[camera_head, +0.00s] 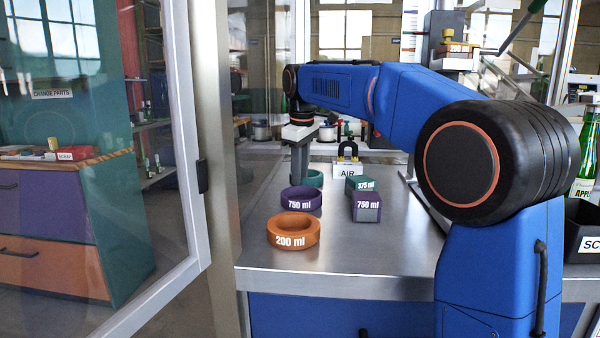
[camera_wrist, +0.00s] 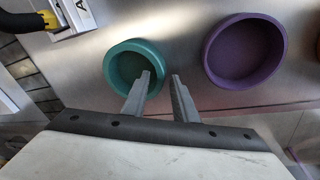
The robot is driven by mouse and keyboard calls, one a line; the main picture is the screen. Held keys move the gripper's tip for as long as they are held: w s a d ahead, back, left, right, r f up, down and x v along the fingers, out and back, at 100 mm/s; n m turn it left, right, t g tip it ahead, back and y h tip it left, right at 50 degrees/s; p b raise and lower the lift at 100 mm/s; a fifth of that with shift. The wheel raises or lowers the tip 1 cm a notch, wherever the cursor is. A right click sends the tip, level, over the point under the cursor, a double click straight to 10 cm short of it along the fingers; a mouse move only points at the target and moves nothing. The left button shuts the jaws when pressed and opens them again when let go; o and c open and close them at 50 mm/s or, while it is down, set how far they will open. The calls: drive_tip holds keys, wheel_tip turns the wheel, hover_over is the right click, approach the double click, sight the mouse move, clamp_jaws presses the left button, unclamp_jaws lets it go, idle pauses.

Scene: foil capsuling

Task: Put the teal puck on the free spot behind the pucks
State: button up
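The teal puck (camera_head: 316,176), a hollow ring, stands on the steel bench top at the far end of a row of pucks. In the head view my gripper (camera_head: 301,172) points down and hides its left part. In the wrist view the teal puck (camera_wrist: 113,75) lies under my fingers (camera_wrist: 161,77), which are apart with a gap between them. The left finger overlaps its opening and the right finger is outside its right wall; I cannot tell their height. Nearer stand the purple 750 ml puck (camera_head: 301,199) and the orange 200 ml puck (camera_head: 293,231).
A purple 750 ml block (camera_head: 367,206) and a teal 375 ml block (camera_head: 359,184) stand right of the pucks. The AIR fixture (camera_head: 347,168) is behind them. A glass door frame (camera_head: 190,130) stands at the left. The bench front (camera_head: 350,255) is clear.

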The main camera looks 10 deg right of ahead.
drive_tip(key=shift+r, duration=0.1)
wheel_tip(320, 180, up, 12)
drive_tip(key=s, duration=0.2)
drive_tip(key=shift+s, duration=0.15)
idle(0.4)
